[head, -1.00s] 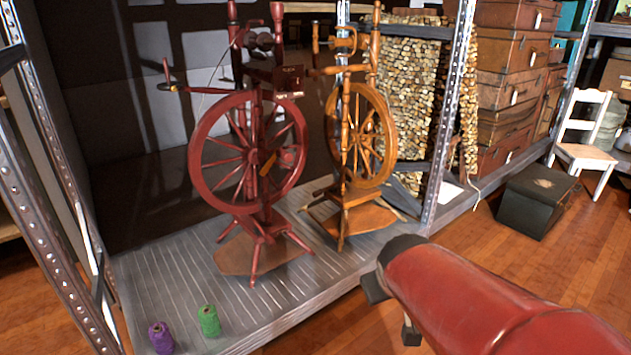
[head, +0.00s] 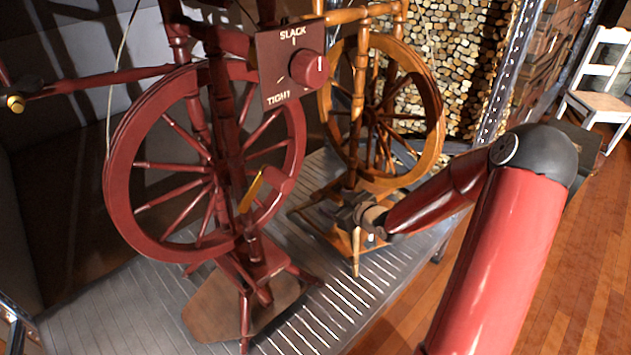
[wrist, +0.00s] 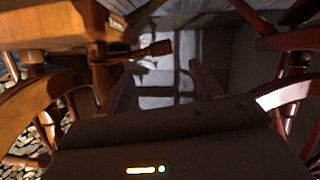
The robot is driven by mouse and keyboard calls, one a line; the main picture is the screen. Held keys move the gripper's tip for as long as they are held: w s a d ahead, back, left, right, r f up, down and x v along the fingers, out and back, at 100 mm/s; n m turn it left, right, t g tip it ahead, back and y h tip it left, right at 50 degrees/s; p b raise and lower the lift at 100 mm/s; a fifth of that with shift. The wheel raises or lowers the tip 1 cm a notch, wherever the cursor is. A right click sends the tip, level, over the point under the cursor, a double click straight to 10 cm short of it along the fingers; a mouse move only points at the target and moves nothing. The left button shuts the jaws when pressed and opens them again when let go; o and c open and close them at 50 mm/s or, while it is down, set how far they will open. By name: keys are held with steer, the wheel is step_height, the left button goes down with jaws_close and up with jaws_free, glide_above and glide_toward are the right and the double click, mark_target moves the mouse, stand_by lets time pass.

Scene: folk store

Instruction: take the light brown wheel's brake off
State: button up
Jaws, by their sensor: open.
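The light brown spinning wheel (head: 428,85) stands right of and behind a dark red one. My gripper (head: 345,213) is low in front of its post, below the rim; the head view does not show clearly whether it touches. In the wrist view my gripper (wrist: 163,80) is open, with nothing seen between its fingers. The light brown wheel (wrist: 50,92) fills the left there. A short turned brown handle (wrist: 150,49) sticks out from its side, near the left finger. I cannot tell whether this handle is the brake, or how the brake is set.
The dark red wheel (head: 122,165) stands close on the left, with a dial panel (head: 276,88) marked SLACK and TIGHT. Both wheels stand on a grey slatted platform (head: 100,305). Stacked firewood (head: 465,45) and a metal post are behind. Wooden floor at right is open.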

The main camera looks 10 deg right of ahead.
mark_target(319, 194)
steer(key=x, duration=0.8)
steer(key=shift+w+r, duration=0.1)
steer(key=shift+w, duration=0.05)
